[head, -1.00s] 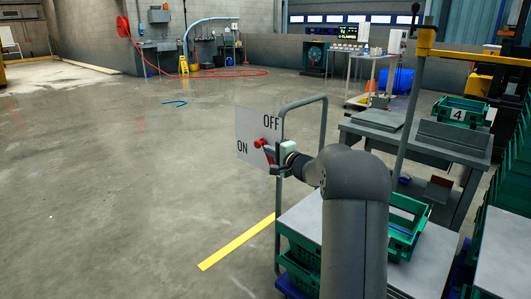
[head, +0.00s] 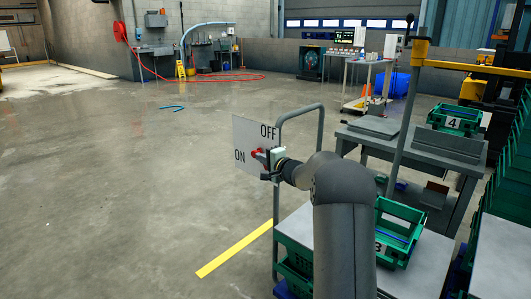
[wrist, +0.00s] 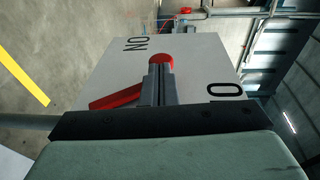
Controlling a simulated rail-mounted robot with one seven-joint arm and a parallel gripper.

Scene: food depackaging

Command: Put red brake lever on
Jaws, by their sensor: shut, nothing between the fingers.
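A white panel (head: 243,136) carries the words OFF at its upper right and ON at its left. The red brake lever's round red knob (head: 254,153) shows between the two words, nearer ON. In the wrist view the knob (wrist: 161,61) lies just past my fingertips, and a slanted red bar (wrist: 112,99) shows left of the fingers. My gripper (head: 265,159) is shut and empty in front of the panel. In the wrist view its fingers (wrist: 159,77) overlap the lever's middle and hide part of it; whether they touch it I cannot tell.
A grey tubular frame (head: 322,135) stands right beside the panel, close to my arm. Green crates (head: 397,240) and a grey workbench (head: 450,155) lie to the right. The floor to the left is open, with a yellow line (head: 234,249).

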